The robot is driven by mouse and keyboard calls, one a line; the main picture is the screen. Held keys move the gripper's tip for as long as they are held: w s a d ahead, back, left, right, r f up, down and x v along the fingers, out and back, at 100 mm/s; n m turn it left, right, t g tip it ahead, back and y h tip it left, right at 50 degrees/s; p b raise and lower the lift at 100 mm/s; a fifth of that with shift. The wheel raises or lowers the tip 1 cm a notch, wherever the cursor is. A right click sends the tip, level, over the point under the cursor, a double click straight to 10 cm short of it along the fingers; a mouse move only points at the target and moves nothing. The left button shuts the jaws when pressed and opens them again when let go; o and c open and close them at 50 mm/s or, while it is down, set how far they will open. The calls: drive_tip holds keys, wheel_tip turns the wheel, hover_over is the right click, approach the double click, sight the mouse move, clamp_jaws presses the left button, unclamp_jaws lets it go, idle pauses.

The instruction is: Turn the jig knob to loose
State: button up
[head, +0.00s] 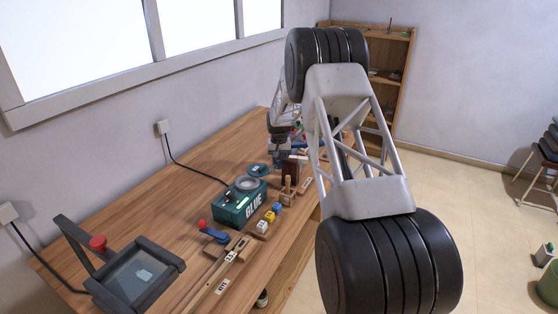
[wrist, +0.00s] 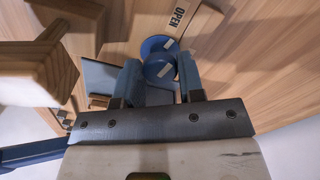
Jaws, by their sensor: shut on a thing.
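A round blue knob (wrist: 160,72) with a pale mark sits between the two fingers of my gripper (wrist: 158,63) in the wrist view. A wider blue disc (wrist: 158,46) with a pale label shows just beyond it. My gripper is shut on the knob, one finger on each side. In the head view my gripper (head: 281,150) is small and partly hidden by my arm, over the far part of the bench. The knob cannot be made out there. No "loose" marking is readable.
A wooden strip marked OPEN (wrist: 178,20) lies beyond the knob. A wooden block (wrist: 45,70) stands close at left in the wrist view.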

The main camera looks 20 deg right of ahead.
sight(279, 160)
drive_tip(key=shift+n, duration=0.5)
drive_tip(key=o, duration=0.9)
drive_tip(key=shift+r, duration=0.1)
drive_tip(key=shift+r, duration=3.85)
